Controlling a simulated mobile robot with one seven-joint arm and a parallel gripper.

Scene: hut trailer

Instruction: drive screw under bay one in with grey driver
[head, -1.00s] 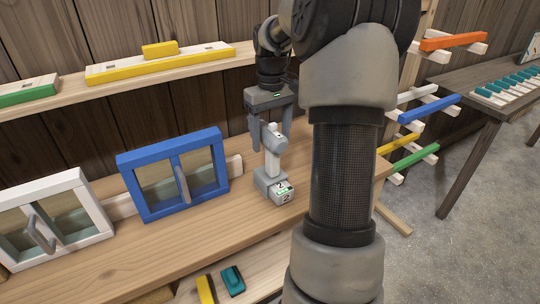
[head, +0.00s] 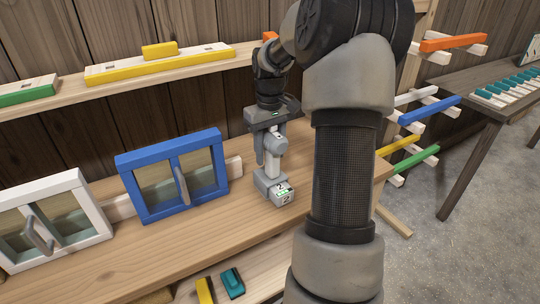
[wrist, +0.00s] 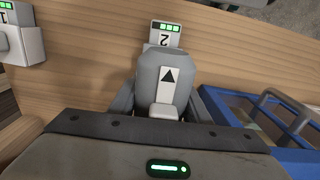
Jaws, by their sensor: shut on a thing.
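The grey driver (head: 272,160) stands upright on the wooden bench in a grey dock (head: 276,190) marked 2. The driver also shows in the wrist view (wrist: 170,72) with a black arrow on a white strip, in front of the label 2 (wrist: 166,36). My gripper (head: 271,150) points down from above, its fingers shut on the driver's body from both sides. A second grey dock marked 1 (wrist: 22,45) shows at the left of the wrist view; my arm hides it in the head view. I cannot make out a screw.
A blue-framed window box (head: 150,210) and a white-framed one (head: 95,235) with handles stand left on the bench. A shelf (head: 225,60) runs behind. Yellow and teal pieces (head: 232,281) lie below. A rack with coloured bars (head: 430,110) stands right.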

